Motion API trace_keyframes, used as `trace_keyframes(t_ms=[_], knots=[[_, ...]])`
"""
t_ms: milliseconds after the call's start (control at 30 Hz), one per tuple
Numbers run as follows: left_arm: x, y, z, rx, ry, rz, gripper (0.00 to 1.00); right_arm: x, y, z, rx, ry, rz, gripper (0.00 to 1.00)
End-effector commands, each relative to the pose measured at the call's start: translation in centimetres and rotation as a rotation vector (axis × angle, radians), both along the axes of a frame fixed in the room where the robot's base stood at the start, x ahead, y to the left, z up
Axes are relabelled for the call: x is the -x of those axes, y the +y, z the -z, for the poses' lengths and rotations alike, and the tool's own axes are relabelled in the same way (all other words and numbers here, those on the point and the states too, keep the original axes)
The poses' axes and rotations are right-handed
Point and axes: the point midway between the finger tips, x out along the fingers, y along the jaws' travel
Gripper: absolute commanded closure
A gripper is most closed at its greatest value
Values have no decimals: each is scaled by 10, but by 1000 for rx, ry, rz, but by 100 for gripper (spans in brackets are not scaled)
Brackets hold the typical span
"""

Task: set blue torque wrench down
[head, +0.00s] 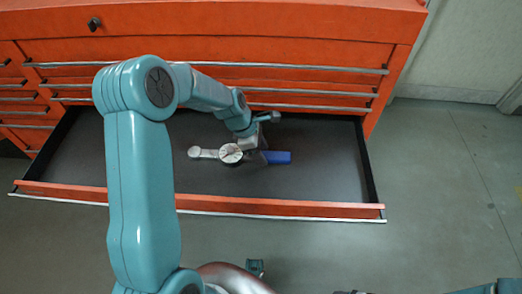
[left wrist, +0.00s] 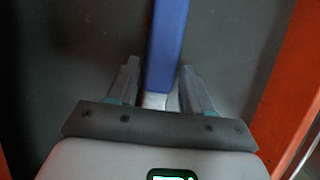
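The blue torque wrench has a blue handle (head: 277,157), a round white dial (head: 230,153) and a light grey head to the left. It lies lengthwise across the open drawer (head: 330,175), and I see no clear gap beneath it. My left gripper (head: 262,149) is down over the wrench, between the dial and the blue handle. In the left wrist view the two fingers (left wrist: 157,88) stand on either side of the wrench (left wrist: 167,45), with dark gaps between them and it, so the gripper looks open.
The drawer belongs to an orange tool cabinet (head: 210,50). Its dark floor is bare on both sides of the wrench. The drawer's front lip (head: 280,207) is near me, and a side wall (head: 368,165) stands to the right. Grey floor lies open at the right.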

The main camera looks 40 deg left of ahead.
Motion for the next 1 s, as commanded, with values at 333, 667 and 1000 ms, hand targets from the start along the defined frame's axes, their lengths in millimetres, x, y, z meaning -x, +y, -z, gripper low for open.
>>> trace_keyframes(t_ms=[333, 667, 1000], knots=[[0, 0, -2, 0, 0, 0, 36, 0, 0, -1, 0, 0, 0, 31], [11, 20, -61, -1, -4, -3, 36, 0, 0, -20, 0, 0, 0, 31], [23, 38, -110, 0, -1, 0, 36, 0, 0, -31, 0, 0, 0, 31]])
